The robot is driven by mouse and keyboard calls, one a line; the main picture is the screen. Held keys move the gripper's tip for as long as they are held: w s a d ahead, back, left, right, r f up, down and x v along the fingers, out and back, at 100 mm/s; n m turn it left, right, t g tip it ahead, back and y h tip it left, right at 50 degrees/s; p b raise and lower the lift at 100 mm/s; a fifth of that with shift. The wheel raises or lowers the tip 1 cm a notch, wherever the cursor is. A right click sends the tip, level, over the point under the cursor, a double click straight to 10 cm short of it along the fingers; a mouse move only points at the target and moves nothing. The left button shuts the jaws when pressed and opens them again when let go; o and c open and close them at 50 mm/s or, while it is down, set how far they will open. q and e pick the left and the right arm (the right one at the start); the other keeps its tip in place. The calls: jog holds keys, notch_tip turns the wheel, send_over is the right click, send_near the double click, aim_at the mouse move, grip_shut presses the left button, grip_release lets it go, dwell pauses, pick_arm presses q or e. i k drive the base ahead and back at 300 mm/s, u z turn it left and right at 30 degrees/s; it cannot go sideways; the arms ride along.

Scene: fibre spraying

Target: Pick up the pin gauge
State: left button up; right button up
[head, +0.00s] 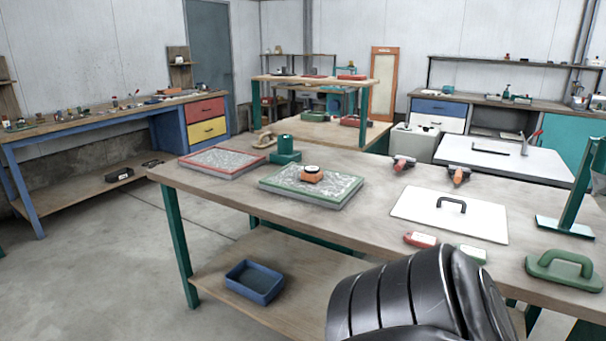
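A small orange block with a dark round top (312,174), which may be the pin gauge, sits on a grey speckled panel with a green frame (286,192) on the near workbench. Its pins, if it has any, cannot be made out. A similar panel with a red frame (201,167) lies to its left, with nothing on it. Neither of my grippers is in view. A black ribbed part at the bottom right hides part of the bench's front edge.
The wooden bench (380,222) also holds a green block (285,149), two red-grey tools (403,163), a white board with black handle (425,216), small red (420,239) and green-white boxes (472,253), and a green float (562,269). A blue bin (254,282) stands on the lower shelf.

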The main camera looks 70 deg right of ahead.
aim_at(314, 178)
jog(key=z, duration=0.6)
jog(key=i, duration=1.55)
jog(key=z, duration=1.2)
